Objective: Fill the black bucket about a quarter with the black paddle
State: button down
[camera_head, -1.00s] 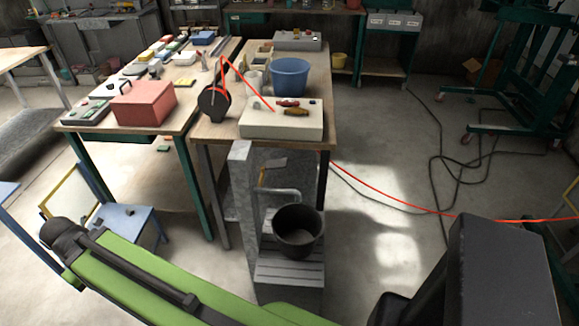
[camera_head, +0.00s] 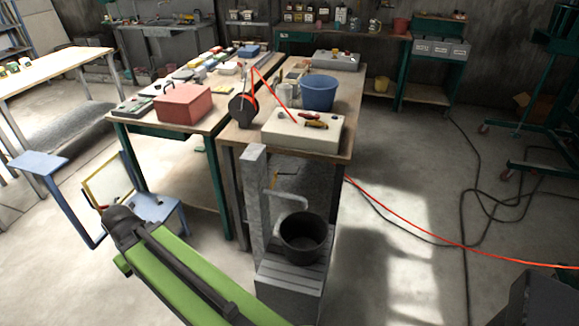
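The black bucket (camera_head: 303,246) stands upright on a grey slatted stand (camera_head: 291,284) in front of the workbench. Its opening faces up and the inside looks dark; I cannot make out any contents. A bent grey pipe (camera_head: 290,199) ends just above the bucket's rim. I cannot make out the black paddle for certain. A dark round thing (camera_head: 243,110) with a red cord stands on the workbench, but I cannot tell what it is. My gripper is not in view.
The workbench (camera_head: 345,108) carries a blue tub (camera_head: 319,93) and a pale block (camera_head: 302,129). A red box (camera_head: 183,103) sits on the table to its left. A blue chair (camera_head: 153,207) stands at left. A red cable (camera_head: 425,232) crosses the open floor at right.

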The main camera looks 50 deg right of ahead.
aim_at(284, 170)
jog(key=z, duration=0.1)
jog(key=i, duration=0.95)
jog(key=u, duration=0.1)
